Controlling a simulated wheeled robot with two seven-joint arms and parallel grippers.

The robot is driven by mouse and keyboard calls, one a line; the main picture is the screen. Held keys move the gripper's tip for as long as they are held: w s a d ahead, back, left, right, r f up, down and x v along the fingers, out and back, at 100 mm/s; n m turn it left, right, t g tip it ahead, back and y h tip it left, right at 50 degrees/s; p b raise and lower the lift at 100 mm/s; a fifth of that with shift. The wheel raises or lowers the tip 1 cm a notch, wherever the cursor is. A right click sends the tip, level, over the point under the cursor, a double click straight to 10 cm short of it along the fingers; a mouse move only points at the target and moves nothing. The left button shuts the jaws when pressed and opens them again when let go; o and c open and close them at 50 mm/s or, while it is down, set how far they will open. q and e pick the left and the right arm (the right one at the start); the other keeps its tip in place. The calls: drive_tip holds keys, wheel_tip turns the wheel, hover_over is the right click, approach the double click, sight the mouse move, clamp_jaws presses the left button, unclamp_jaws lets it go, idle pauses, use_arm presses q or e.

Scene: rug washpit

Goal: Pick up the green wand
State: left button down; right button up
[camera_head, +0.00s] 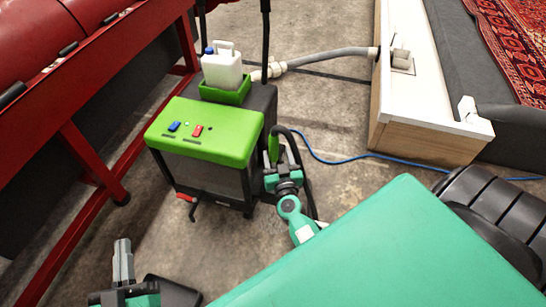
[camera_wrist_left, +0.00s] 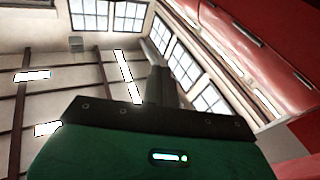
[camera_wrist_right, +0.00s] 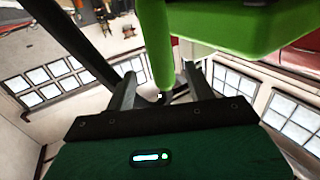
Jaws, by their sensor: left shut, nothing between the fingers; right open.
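The green wand (camera_head: 273,149) stands upright at the right side of the green-topped machine (camera_head: 206,130), with a black hose beside it. My right gripper (camera_head: 277,165) is at the wand, next to the machine. In the right wrist view, the wand (camera_wrist_right: 155,42) reaches down between the two spread fingers of my open right gripper (camera_wrist_right: 160,92). Whether a finger touches it I cannot tell. My left gripper (camera_head: 123,258) is shut and empty at the lower left, away from the wand; its closed fingers also show in the left wrist view (camera_wrist_left: 162,85).
A white jug (camera_head: 222,70) sits in a green holder on the machine. A red frame (camera_head: 85,165) stands at the left. A grey hose (camera_head: 325,56) runs to a white-topped wooden ledge (camera_head: 420,90). A blue cable (camera_head: 350,160) crosses the concrete floor.

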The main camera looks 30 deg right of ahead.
sight(275, 148)
drive_tip(key=b+x, duration=0.1)
drive_tip(key=x, duration=0.3)
drive_tip(key=shift+w+d+f, duration=0.1)
drive_tip(key=shift+w, duration=0.25)
drive_tip(key=shift+w+d, duration=0.15)
drive_tip(key=shift+w, duration=0.25)
use_arm(q)
wheel_tip(275, 148, up, 6)
drive_tip(key=a+t, duration=0.2)
drive_tip(key=t, duration=0.2)
use_arm(e)
drive_tip(key=c, duration=1)
use_arm(q)
drive_tip(key=shift+d, duration=0.1)
